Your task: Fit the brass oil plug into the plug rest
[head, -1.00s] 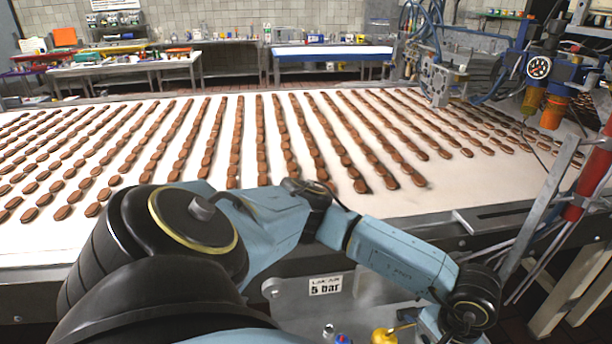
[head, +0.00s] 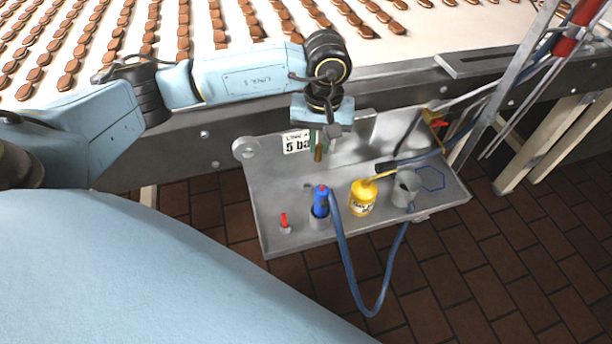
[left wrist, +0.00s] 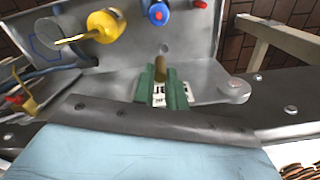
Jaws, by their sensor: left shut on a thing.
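My left gripper (head: 320,148) has green fingers and is shut on the brass oil plug (head: 318,153). It holds the plug, pointing down, over the back part of a grey metal tray (head: 275,187). In the left wrist view the plug (left wrist: 160,68) shows between the green fingertips. Just beyond it a small round mark or opening (left wrist: 163,48) lies in the tray surface; it may be the plug rest, but I cannot tell for sure. The plug appears apart from it. My right gripper is not in view.
The tray carries a red-topped peg (head: 284,221), a blue tool (head: 321,204) in a holder with a hose, a yellow oil can (head: 362,199) and a grey cup (head: 405,188). Behind stands the conveyor (head: 420,38) with biscuit rows. A "5 bar" label (head: 297,142) is behind the gripper.

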